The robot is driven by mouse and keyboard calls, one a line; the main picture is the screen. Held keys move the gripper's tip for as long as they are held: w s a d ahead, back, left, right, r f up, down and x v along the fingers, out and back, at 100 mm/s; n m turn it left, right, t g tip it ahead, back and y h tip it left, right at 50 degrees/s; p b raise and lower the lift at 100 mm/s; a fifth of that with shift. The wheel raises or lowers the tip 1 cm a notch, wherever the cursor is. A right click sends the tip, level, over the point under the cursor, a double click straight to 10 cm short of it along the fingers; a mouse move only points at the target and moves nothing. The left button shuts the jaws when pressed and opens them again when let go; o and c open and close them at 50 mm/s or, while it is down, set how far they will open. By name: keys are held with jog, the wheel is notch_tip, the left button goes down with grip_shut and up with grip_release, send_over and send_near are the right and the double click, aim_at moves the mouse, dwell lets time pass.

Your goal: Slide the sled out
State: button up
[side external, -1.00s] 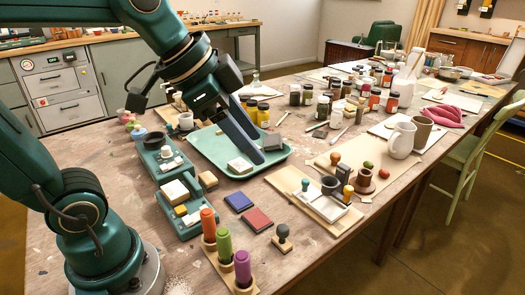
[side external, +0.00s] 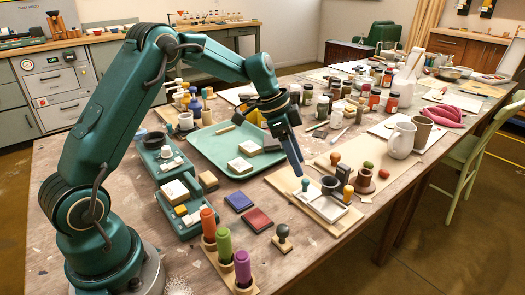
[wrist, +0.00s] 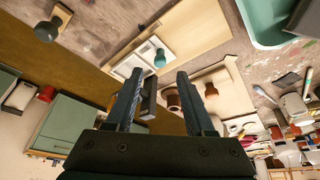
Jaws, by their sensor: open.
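My gripper (side external: 299,174) is open, pointing down over the pale wooden board (side external: 287,182) at the table's front. The wrist view shows its two spread fingers (wrist: 158,75). A white two-part piece (side external: 328,208) lies on the board; it also shows in the wrist view (wrist: 128,66). A teal knob (side external: 305,184) stands at it, close to my fingertips. A dark round cup (side external: 329,184) and an orange-topped peg (side external: 348,193) stand beside it. In the wrist view a dark piece (wrist: 149,99) shows between my fingers; contact cannot be told. I cannot tell which part is the sled.
A brown spool (side external: 366,182) stands on the board's right. A teal tray (side external: 211,148) with small blocks lies behind left. Blue (side external: 239,202) and red (side external: 257,220) pads and a dark-knobbed stamp (side external: 282,236) lie in front. White mugs and jars stand farther back.

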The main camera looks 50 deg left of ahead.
aim_at(305, 180)
jog(key=shift+x, duration=2.3)
grip_shut()
